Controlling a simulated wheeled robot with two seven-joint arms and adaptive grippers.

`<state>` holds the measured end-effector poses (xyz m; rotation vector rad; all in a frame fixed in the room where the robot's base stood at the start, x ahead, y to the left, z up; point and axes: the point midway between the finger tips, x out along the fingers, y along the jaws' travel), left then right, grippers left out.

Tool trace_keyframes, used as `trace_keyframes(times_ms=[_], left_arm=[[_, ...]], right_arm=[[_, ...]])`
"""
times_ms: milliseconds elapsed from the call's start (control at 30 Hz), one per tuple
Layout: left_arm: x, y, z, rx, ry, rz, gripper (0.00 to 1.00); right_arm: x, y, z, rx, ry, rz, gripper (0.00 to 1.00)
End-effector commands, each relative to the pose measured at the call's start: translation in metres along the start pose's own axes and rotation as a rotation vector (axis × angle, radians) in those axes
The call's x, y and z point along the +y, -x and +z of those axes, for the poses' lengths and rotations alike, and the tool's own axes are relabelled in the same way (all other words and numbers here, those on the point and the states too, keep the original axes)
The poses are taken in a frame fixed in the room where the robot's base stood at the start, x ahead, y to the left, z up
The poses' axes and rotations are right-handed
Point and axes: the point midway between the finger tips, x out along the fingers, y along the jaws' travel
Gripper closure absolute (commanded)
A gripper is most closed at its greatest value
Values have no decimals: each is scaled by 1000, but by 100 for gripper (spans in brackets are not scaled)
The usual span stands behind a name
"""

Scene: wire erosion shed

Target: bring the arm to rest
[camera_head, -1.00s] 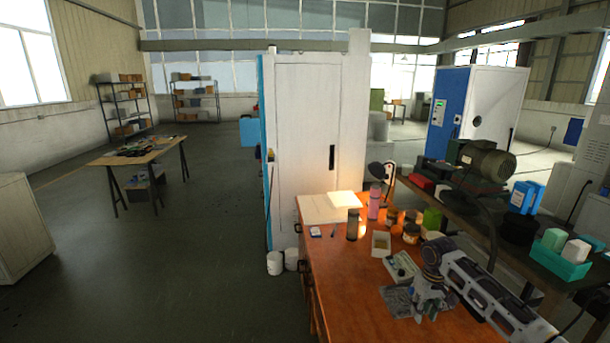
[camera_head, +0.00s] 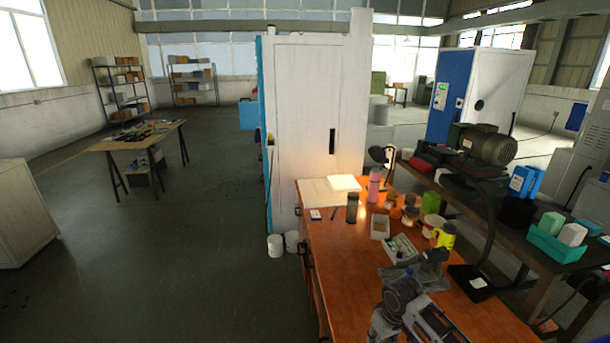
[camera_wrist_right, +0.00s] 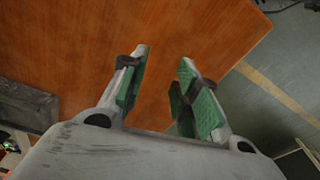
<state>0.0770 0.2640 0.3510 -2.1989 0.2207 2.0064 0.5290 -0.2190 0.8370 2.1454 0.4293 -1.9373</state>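My right arm (camera_head: 408,308) reaches in from the bottom right of the head view, low over the near part of the orange wooden bench (camera_head: 345,275). In the right wrist view, my right gripper (camera_wrist_right: 165,56) has its two green-padded fingers apart. Nothing is between them, only bare bench top (camera_wrist_right: 80,45) beyond. The bench edge runs past the right finger, with grey floor (camera_wrist_right: 285,75) beyond. My left arm and gripper are not in view.
A yellow-topped device (camera_head: 443,237) stands behind my arm, beside a control box (camera_head: 400,248) and a black pad (camera_head: 477,283). A pink bottle (camera_head: 374,186), a dark bottle (camera_head: 352,208) and jars stand farther back. A white cabinet (camera_head: 305,120) rises behind the bench.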

Motion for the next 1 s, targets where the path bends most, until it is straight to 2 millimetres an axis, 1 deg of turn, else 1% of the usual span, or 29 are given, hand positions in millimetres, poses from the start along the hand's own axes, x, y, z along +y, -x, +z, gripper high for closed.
trace_keyframes(times_ms=[33,100,400,700,1000], left_arm=[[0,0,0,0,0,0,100],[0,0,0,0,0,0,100],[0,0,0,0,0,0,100],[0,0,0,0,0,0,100],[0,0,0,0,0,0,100]], right_arm=[[-9,-2,5,6,6,-8,69],[-18,-4,10,17,12,-12,69],[-51,-5,34,65,27,-26,69],[-74,0,60,111,16,-31,69],[-86,11,88,150,-17,-21,69]])
